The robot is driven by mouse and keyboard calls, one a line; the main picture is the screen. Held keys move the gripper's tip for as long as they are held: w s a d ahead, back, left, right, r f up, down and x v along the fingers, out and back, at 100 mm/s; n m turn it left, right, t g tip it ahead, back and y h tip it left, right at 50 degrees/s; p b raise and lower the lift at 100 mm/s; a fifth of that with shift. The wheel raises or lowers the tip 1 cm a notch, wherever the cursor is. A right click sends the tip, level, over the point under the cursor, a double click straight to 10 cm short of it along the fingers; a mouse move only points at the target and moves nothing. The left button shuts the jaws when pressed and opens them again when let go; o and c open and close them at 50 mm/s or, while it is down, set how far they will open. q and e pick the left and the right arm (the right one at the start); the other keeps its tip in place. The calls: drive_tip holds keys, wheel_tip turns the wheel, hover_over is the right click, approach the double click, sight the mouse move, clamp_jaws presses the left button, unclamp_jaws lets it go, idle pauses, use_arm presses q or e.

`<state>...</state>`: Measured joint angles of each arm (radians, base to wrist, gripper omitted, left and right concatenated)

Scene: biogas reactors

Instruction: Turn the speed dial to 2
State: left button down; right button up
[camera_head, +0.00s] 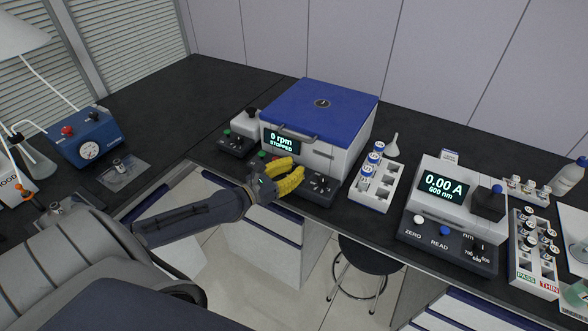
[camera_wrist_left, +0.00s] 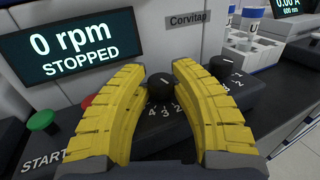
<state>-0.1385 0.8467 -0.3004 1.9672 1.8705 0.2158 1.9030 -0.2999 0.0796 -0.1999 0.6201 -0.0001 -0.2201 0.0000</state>
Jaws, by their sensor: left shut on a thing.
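The centrifuge-like machine, with a blue lid (camera_head: 325,105) and white body, has a display (camera_wrist_left: 72,50) reading "0 rpm STOPPED". On its dark front panel is a black round dial (camera_wrist_left: 160,88) with a white mark on top; the numbers 4, 3 and 2 show at its near side. A second black dial (camera_wrist_left: 222,67) stands to its right, with small numbers around it. My left gripper (camera_head: 298,168) has yellow ribbed fingers, one on each side of the nearer dial, shut on it; they show large in the left wrist view (camera_wrist_left: 158,76). The dial's name label is hidden. My right gripper is out of view.
A green START button (camera_wrist_left: 41,120) and a partly hidden red button (camera_wrist_left: 87,101) sit left of the fingers. A white vial rack (camera_head: 369,186) stands right of the machine, then a photometer (camera_head: 443,190). A stool (camera_head: 368,256) is below the bench.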

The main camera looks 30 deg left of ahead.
use_arm(q)
drive_tip(key=c, duration=1.1)
unclamp_jaws()
drive_tip(key=shift+v, duration=5.95)
